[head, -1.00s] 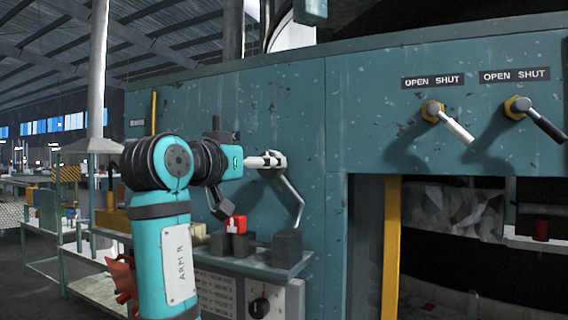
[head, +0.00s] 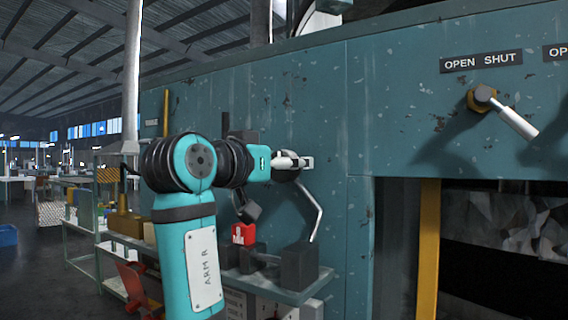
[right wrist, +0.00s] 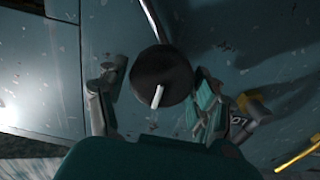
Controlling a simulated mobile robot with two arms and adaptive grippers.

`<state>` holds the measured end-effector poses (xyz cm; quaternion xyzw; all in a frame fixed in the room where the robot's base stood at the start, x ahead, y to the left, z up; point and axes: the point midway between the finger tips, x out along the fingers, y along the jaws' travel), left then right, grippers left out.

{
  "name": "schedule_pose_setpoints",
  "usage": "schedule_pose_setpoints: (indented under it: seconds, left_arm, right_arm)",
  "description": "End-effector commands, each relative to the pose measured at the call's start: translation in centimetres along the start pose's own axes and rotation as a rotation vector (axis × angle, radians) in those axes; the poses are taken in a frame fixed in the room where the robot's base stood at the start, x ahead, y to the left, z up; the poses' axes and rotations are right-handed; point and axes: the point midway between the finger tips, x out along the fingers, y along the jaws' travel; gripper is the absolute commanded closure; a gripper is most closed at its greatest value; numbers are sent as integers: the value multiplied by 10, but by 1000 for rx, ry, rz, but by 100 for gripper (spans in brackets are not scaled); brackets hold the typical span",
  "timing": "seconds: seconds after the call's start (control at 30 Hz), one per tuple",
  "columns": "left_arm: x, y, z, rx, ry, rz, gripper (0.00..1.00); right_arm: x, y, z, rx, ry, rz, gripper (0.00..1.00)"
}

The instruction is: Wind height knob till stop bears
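The knob (right wrist: 158,85) is a dark round disc with a white pointer line in the right wrist view, set on the teal machine panel. My right gripper (right wrist: 158,78) has its two fingers spread, one on either side of the knob. I cannot tell whether either finger touches its rim. In the head view my right gripper (head: 295,162) is at the panel, at the end of the teal arm marked ARM R, and a dark round part (head: 286,175) shows partly hidden behind it. No stop can be clearly made out. My left gripper is not in view.
A bent pale rod (head: 317,210) hangs beside the gripper. Below, a shelf (head: 300,296) holds dark blocks (head: 299,263) and a red block (head: 243,234). A white-handled lever (head: 512,118) labelled OPEN SHUT sticks out at the right, above an opening with a yellow post (head: 428,250).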

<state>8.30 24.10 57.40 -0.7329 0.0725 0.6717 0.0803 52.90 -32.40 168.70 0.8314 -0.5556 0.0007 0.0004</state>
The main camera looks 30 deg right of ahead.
Motion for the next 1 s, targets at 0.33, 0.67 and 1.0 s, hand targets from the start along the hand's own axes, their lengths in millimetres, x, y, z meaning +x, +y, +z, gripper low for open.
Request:
schedule_pose_setpoints:
  seconds: [0.33, 0.67, 1.0]
  left_arm:
    - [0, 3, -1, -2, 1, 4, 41]
    - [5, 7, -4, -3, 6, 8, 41]
    - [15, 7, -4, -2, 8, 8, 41]
  right_arm:
    - [0, 0, 0, 0, 0, 0, 76]
    - [0, 0, 1, 76, 0, -1, 76]
    - [0, 2, 2, 325, -1, -1, 76]
